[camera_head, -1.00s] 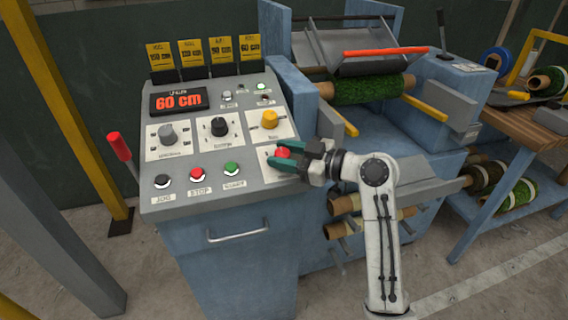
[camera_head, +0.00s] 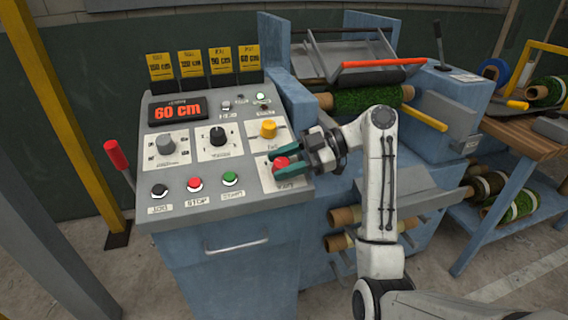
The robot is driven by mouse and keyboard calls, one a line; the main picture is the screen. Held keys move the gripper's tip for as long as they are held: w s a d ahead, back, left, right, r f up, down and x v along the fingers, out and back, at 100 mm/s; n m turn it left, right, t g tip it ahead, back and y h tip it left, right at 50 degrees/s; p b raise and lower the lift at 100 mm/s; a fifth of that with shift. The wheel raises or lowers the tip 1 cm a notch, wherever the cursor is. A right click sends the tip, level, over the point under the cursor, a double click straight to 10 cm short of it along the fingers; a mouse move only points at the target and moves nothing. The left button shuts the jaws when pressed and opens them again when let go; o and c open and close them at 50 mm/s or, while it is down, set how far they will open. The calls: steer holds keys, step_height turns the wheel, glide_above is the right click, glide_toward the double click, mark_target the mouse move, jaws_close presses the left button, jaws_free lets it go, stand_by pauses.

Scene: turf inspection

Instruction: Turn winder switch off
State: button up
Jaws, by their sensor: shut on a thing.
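The sloped grey control panel (camera_head: 240,199) carries several knobs and buttons. A red knob (camera_head: 281,164) sits on the white plate at its lower right. My gripper (camera_head: 284,163) has its teal fingers closed around this red knob, reaching in from the right, and partly hides it and its plate. A yellow knob (camera_head: 268,129) is just above. A black knob (camera_head: 217,136) with a light pointer mark is at the middle, and a grey knob (camera_head: 166,144) is at the left. The small labels are too blurred to tell which control is the winder switch.
Black, red and green buttons (camera_head: 230,179) line the panel's lower edge. A display (camera_head: 177,111) reads 60 cm. A red-handled lever (camera_head: 116,155) stands left. The blue machine with its green turf roll (camera_head: 367,100) stands right, beside a wooden bench (camera_head: 525,136).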

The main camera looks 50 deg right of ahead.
steer(key=shift+a, duration=0.1)
stand_by(0.4)
steer(key=o, duration=1)
steer(key=shift+w, duration=0.1)
steer(key=v, duration=1)
steer(key=shift+d, duration=0.3)
steer(key=shift+r, duration=0.1)
steer(key=shift+s+d, duration=0.1)
steer(key=shift+s, duration=0.2)
